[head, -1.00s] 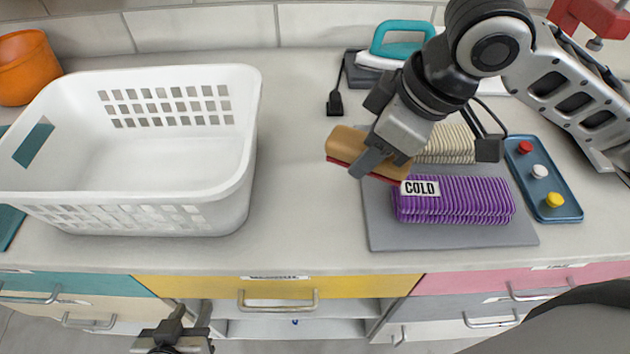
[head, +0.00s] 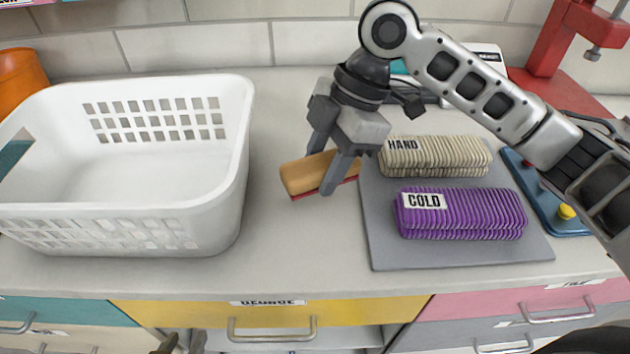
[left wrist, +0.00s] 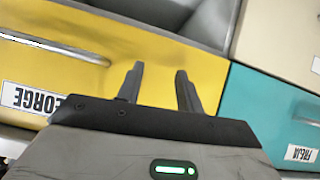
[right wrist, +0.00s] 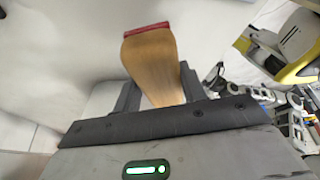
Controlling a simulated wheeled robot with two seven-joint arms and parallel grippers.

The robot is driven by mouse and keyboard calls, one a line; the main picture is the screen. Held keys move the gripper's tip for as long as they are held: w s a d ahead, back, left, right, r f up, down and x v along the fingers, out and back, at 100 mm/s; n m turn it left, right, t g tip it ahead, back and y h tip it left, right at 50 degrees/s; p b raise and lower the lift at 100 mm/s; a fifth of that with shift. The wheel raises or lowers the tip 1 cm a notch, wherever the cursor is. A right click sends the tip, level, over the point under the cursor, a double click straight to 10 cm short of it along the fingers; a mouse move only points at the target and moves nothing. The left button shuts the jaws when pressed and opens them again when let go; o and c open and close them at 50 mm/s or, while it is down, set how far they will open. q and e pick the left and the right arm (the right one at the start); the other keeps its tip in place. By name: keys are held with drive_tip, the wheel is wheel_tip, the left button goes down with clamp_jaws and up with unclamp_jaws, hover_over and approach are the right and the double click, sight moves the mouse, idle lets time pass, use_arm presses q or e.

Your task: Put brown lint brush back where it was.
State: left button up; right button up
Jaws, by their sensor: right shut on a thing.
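The brown lint brush (head: 297,178), with a tan body and a red underside, is held just above or at the counter between the white basket and the grey mat; I cannot tell if it touches. My right gripper (head: 327,172) is shut on it. In the right wrist view the brush (right wrist: 150,60) sticks out between the fingers with its red end away from me. My left gripper (left wrist: 159,70) is open and empty in front of the yellow drawer (left wrist: 185,80); in the head view only a bit shows at the bottom edge.
The white basket (head: 215,205) stands at left. The grey mat (head: 400,260) carries beige cloths (head: 435,155) labelled HAND and purple cloths (head: 465,214) labelled COLD. A blue tray (head: 545,205) lies at right, below a red stand (head: 560,50). The counter front is clear.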

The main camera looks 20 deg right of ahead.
sight(315, 197)
drive_tip(key=shift+w+a+f, duration=0.25)
drive_tip(key=shift+w+f, duration=0.5)
drive_tip(key=shift+f, duration=0.15)
drive_tip(key=shift+w+f, duration=0.15)
drive_tip(key=shift+f, duration=0.8)
drive_tip(key=shift+w+f, duration=0.1)
drive_tip(key=shift+f, duration=0.85)
drive_tip(key=shift+f, duration=0.15)
drive_tip(key=o, duration=0.9)
drive_tip(key=v, duration=1.2)
drive_tip(key=shift+a+r, duration=0.1)
drive_tip(key=shift+r, duration=0.15)
